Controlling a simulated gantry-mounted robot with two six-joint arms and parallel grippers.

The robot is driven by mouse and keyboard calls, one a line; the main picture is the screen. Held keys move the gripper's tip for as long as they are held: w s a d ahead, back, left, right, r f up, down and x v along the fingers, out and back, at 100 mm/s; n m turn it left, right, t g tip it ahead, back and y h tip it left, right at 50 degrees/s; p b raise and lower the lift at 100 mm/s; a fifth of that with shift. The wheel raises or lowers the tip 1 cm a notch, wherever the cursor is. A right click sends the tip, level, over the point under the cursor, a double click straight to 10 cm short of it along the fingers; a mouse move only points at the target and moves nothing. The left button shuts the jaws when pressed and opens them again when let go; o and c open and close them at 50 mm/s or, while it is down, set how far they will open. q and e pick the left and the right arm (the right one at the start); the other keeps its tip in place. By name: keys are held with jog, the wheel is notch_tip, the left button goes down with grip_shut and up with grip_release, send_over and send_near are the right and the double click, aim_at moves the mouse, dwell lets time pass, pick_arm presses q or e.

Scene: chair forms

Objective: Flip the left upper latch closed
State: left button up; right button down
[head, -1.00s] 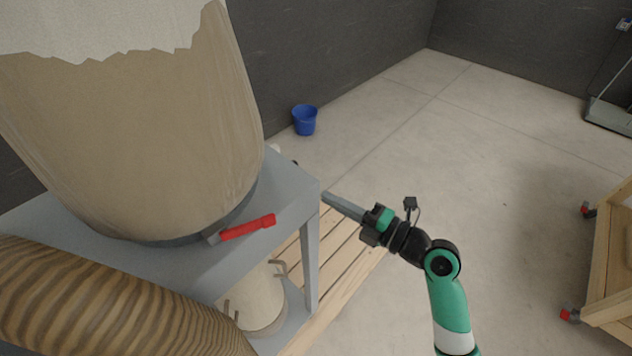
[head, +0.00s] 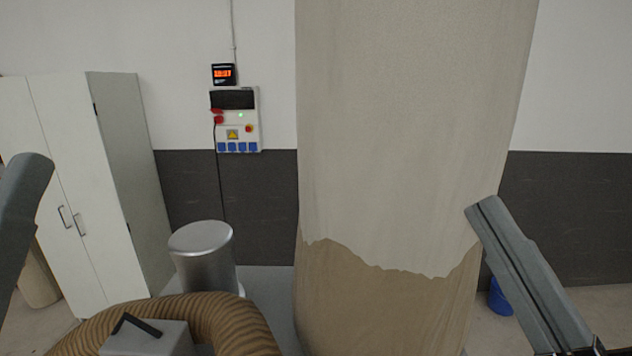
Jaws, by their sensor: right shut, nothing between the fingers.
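No latch shows in the head view now. The tall dust-collector bag (head: 400,180), pale above and tan below a jagged line, fills the middle and right. My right gripper (head: 484,208) reaches in from the lower right, with its grey fingers together, empty. Its tips overlap the bag's right edge in the picture; I cannot tell if they touch it. My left gripper (head: 32,170) shows only as a grey finger at the left edge; its jaw opening cannot be judged. The lower rim of the bag is out of view.
A ribbed tan hose (head: 215,315) curves across the bottom left, near a silver cylinder (head: 203,255). A grey block with a black handle (head: 145,338) is in front. A white cabinet (head: 90,190) stands left. A blue bucket (head: 499,298) is behind my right gripper.

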jog(key=s+d+r+m+t+h, duration=0.1)
jog(key=d+r+m+h, duration=0.1)
jog(key=m, duration=0.6)
jog(key=s+d+r+m+t+h, duration=0.2)
jog(key=m+h, duration=0.2)
jog(key=m, duration=0.5)
jog(key=shift+d+r+h, duration=0.3)
jog(key=shift+h, duration=0.1)
